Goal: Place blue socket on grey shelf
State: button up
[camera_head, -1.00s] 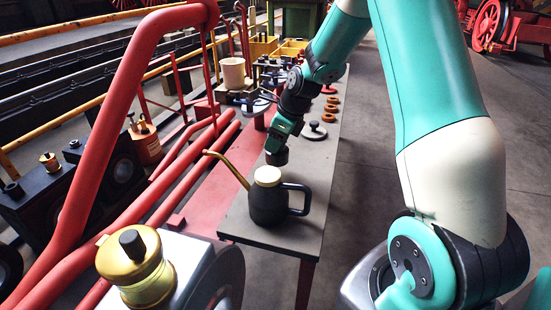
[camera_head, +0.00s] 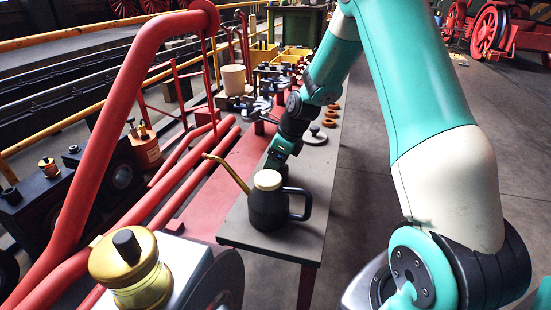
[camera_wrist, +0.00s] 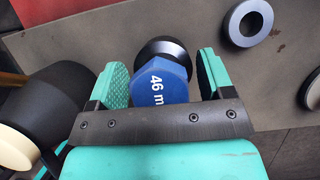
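The blue socket (camera_wrist: 163,84), marked "46 m", lies between the fingers of my gripper (camera_wrist: 163,80) in the wrist view. A black round end (camera_wrist: 163,48) shows beyond its blue part. The teal finger pads stand on either side with narrow gaps, so the gripper looks open around it. In the head view my gripper (camera_head: 277,162) is low over the grey bench top (camera_head: 270,238), just behind the black oil can, and the socket is mostly hidden there. I cannot make out a separate grey shelf.
The black oil can (camera_head: 268,207) with a long brass spout stands close in front of my gripper; its dark body (camera_wrist: 62,105) is at left in the wrist view. Sockets and yellow bins (camera_head: 262,52) fill the far end.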

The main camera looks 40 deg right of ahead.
jog(key=p+v, duration=0.4)
jog(key=v, duration=0.8)
jog(key=s+a+r+n+g+y, duration=0.1)
jog(key=s+a+r+n, duration=0.3)
jog(key=a+n, duration=0.4)
jog(key=s+a+r+n, duration=0.3)
jog(key=s+a+n, duration=0.1)
jog(key=a+n, duration=0.4)
jog(key=s+a+r+n+g, duration=0.1)
jog(key=s+a+n, duration=0.4)
jog(key=s+n, duration=0.3)
jog(key=s+a+r+n+g, duration=0.1)
jog(key=s+a+r+n, duration=0.1)
jog(key=s+a+n, duration=0.3)
jog(key=s+n, duration=0.4)
jog(key=n, duration=0.2)
jog(key=shift+a+n+g, duration=0.25)
jog(key=shift+n+g, duration=0.05)
notch_tip(320, 180, up, 24)
jog(key=p, duration=2.3)
